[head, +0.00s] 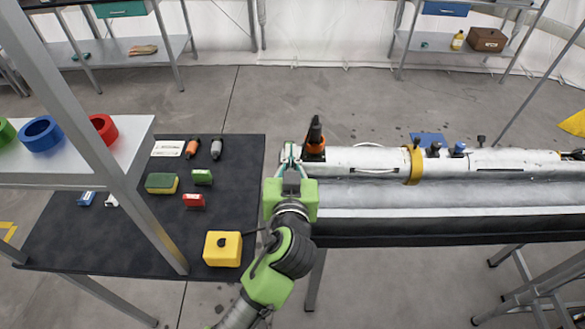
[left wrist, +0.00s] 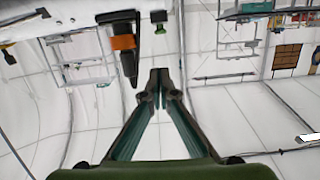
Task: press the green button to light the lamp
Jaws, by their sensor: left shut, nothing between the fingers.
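My left gripper (head: 290,152) is shut and empty at the left end of a long white tube. Its closed fingertips also show in the left wrist view (left wrist: 159,80). A black and orange upright piece (head: 315,140) stands on the tube just right of the fingers; what looks like it is upper left of the fingertips in the wrist view (left wrist: 122,43). A small green part (left wrist: 158,17) lies beyond the fingertips there; I cannot tell if it is the button. No lit lamp can be made out. My right gripper is not in view.
The white tube (head: 375,160) with a yellow band (head: 413,165) rests in a grey trough. The dark table (head: 110,235) at left holds a yellow box (head: 222,248), a green block (head: 202,177) and a red block (head: 193,200). A metal post crosses over it.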

